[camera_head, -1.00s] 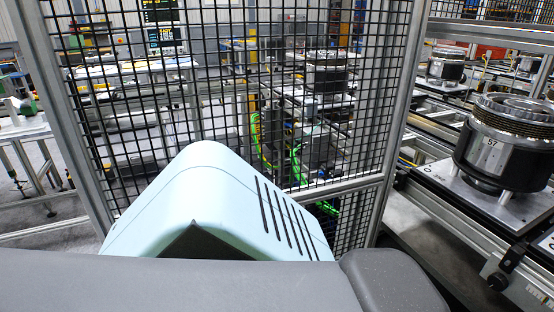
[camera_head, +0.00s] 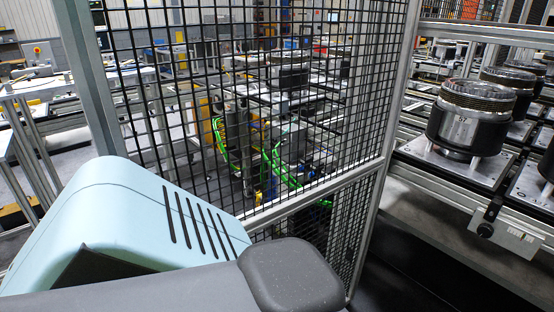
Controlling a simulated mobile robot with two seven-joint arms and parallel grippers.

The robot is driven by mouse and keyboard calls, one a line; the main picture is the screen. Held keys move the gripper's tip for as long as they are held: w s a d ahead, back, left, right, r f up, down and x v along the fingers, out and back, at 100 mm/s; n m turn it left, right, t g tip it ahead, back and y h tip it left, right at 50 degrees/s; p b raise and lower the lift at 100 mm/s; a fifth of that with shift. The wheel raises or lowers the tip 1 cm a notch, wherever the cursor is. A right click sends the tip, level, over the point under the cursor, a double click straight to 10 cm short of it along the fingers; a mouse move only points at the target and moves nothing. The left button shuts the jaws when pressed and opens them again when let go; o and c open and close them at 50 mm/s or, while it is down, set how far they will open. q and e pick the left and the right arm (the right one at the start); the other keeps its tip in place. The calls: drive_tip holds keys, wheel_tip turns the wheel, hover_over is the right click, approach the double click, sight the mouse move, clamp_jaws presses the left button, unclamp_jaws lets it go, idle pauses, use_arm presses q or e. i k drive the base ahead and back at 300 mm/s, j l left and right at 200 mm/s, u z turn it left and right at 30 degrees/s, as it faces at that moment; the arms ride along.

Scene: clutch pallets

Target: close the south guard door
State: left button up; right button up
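A guard door (camera_head: 275,197) of black wire mesh in a silver aluminium frame fills the middle of the head view. It stands upright and at an angle, its right post beside the conveyor. Whether it is latched, and where its hinge is, I cannot tell. My own grey and pale blue body parts cover the lower left and lower middle, in front of the mesh. Neither of my grippers shows, and no contact with the door can be seen.
A conveyor (camera_head: 440,185) with clutch units (camera_head: 470,118) on metal pallets runs along the right. A dark floor gap lies between it and the mesh. Benches and green cables (camera_head: 283,170) stand behind the mesh. A metal frame table stands at far left.

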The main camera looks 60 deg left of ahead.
sight(75, 25)
drive_tip(key=k+j, duration=0.15)
drive_tip(key=k, duration=0.3)
drive_tip(key=k+j, duration=0.2)
drive_tip(key=k, duration=0.2)
drive_tip(key=k+j, duration=0.65)
drive_tip(key=j, duration=0.45)
drive_tip(key=k+j, duration=0.15)
drive_tip(key=j, duration=0.35)
drive_tip(key=i+j, duration=0.1)
drive_tip(key=j, duration=0.25)
drive_tip(key=i+j, duration=0.1)
drive_tip(key=j, duration=0.25)
drive_tip(key=i+j, duration=0.15)
drive_tip(key=j, duration=0.2)
